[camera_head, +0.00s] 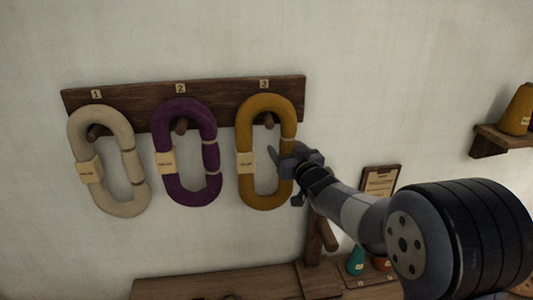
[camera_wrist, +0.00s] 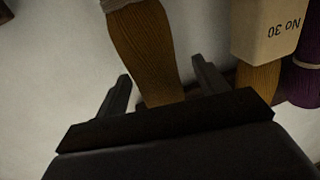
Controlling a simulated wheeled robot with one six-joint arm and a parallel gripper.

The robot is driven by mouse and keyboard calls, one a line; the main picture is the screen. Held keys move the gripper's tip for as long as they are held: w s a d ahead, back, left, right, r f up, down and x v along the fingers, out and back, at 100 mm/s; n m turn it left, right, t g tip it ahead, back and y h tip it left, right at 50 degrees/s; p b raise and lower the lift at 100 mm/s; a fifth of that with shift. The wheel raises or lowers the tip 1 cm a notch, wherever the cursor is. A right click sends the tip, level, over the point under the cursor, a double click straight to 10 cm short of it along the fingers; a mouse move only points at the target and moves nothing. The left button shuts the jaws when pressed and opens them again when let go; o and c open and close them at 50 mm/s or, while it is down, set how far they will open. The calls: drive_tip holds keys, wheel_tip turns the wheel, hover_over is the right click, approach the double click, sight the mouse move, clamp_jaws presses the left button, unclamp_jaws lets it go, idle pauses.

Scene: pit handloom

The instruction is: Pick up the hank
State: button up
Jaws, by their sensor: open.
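The mustard hank (camera_head: 247,130) hangs as a long loop on the peg under number 3, with a cream label on its left strand. My gripper (camera_head: 285,176) is at its right strand. One finger shows inside the loop and the other outside it. In the wrist view my open gripper (camera_wrist: 162,70) has a finger on each side of the mustard strand (camera_wrist: 146,45), with a gap at each side. I cannot tell whether the fingers touch the hank.
A purple hank (camera_head: 160,130) and a cream hank (camera_head: 82,135) hang to the left on the same wooden rail (camera_head: 140,92). A framed notice (camera_head: 381,181), a wooden bench (camera_head: 220,284) and a shelf (camera_head: 495,137) with a mustard cone (camera_head: 518,108) are around. The wall left is bare.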

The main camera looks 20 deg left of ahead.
drive_tip(key=shift+p+x, duration=0.3)
drive_tip(key=shift+x, duration=0.9)
drive_tip(key=c, duration=1.1)
drive_tip(key=shift+c, duration=0.2)
drive_tip(key=shift+r, duration=0.1)
